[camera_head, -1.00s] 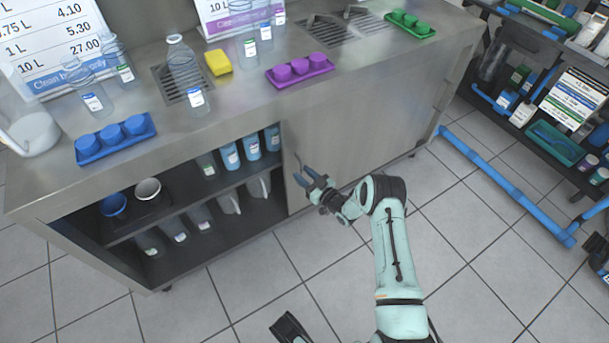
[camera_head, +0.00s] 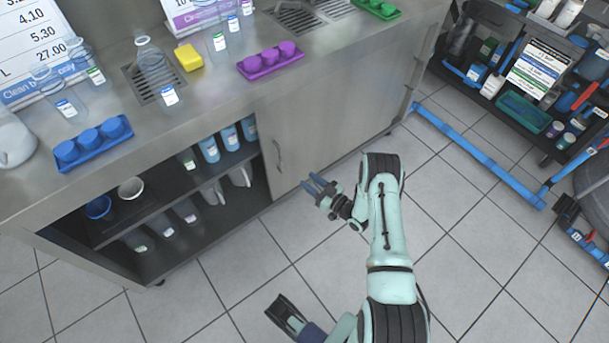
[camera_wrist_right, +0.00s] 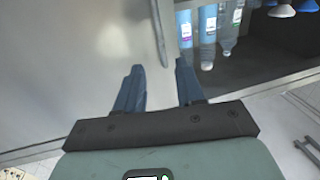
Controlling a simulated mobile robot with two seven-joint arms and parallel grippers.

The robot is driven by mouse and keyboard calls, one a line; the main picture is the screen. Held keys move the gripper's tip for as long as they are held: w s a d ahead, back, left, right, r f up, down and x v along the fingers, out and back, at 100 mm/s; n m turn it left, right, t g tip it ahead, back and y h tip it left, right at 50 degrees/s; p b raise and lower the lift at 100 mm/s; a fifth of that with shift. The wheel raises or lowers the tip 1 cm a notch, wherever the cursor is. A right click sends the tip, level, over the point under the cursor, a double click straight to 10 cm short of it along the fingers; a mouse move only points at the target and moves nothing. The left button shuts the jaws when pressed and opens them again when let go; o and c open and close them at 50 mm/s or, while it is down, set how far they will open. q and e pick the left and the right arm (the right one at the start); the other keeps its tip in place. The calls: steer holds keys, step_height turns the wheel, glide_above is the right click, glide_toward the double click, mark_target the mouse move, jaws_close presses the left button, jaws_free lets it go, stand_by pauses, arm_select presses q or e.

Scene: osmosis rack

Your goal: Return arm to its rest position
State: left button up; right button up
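My right gripper (camera_head: 315,187) is in front of the steel cabinet's closed sliding door (camera_head: 325,140), apart from it and over the floor. Its two blue fingers are spread with nothing between them; they also show in the right wrist view (camera_wrist_right: 160,78). In that view the door's handle (camera_wrist_right: 161,35) stands beyond the fingers. The handle (camera_head: 279,156) also shows in the head view, left of the gripper.
The open cabinet side holds bottles and jugs. A rack with a blue frame (camera_head: 480,155) stands right. Floor between is clear.

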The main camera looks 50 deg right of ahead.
steer(key=shift+s, duration=0.1)
stand_by(0.5)
